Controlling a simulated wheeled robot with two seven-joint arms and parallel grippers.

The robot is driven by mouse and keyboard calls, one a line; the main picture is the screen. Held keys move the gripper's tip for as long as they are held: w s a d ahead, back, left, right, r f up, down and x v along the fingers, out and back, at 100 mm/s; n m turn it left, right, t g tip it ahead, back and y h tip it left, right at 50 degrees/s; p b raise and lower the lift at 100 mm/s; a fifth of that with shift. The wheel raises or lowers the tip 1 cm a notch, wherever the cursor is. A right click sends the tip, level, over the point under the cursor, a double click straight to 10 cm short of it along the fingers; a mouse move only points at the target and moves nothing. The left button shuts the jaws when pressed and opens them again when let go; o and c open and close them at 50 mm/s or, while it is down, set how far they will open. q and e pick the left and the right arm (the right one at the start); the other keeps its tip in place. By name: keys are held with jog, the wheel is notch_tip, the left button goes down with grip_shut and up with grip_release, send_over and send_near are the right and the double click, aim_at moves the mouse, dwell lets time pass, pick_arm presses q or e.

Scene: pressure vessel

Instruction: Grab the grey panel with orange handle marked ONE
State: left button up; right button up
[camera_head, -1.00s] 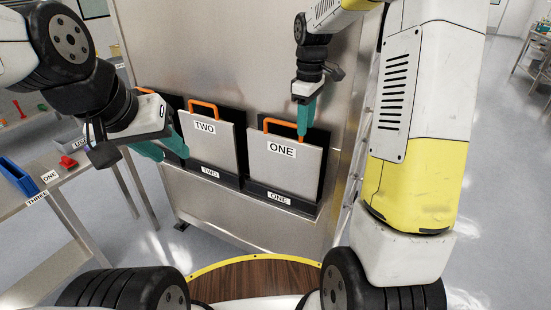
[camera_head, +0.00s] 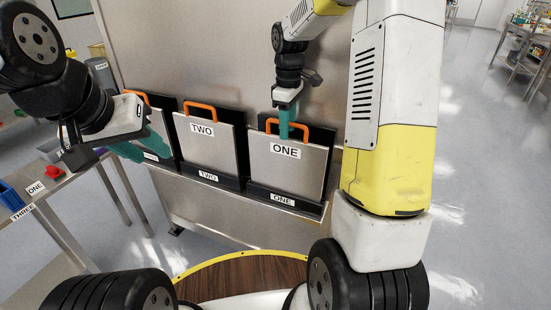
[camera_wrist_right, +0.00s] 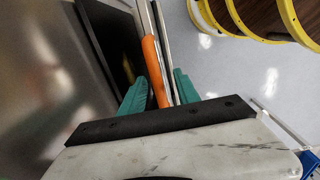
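The grey panel marked ONE (camera_head: 289,172) stands upright in a black holder, its orange handle (camera_head: 302,127) on the top edge. My right gripper (camera_head: 285,132) points down at this handle from above. In the right wrist view the handle (camera_wrist_right: 152,65) lies between the two teal fingers of my right gripper (camera_wrist_right: 160,92). The fingers stand apart, with a gap visible on the right side; contact on the left side is unclear. My left gripper (camera_head: 145,143) is open and empty, in front of the leftmost panel.
The grey panel marked TWO (camera_head: 206,155) stands just left, with another orange-handled panel beyond, partly hidden by my left gripper. A metal wall (camera_head: 200,50) rises behind. A side table (camera_head: 55,195) with blue and red items is at left.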

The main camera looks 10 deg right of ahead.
notch_tip(320, 180, down, 5)
jog(key=shift+w+a+f, duration=0.1)
jog(key=shift+w+f, duration=0.05)
grip_shut()
dwell(1.4)
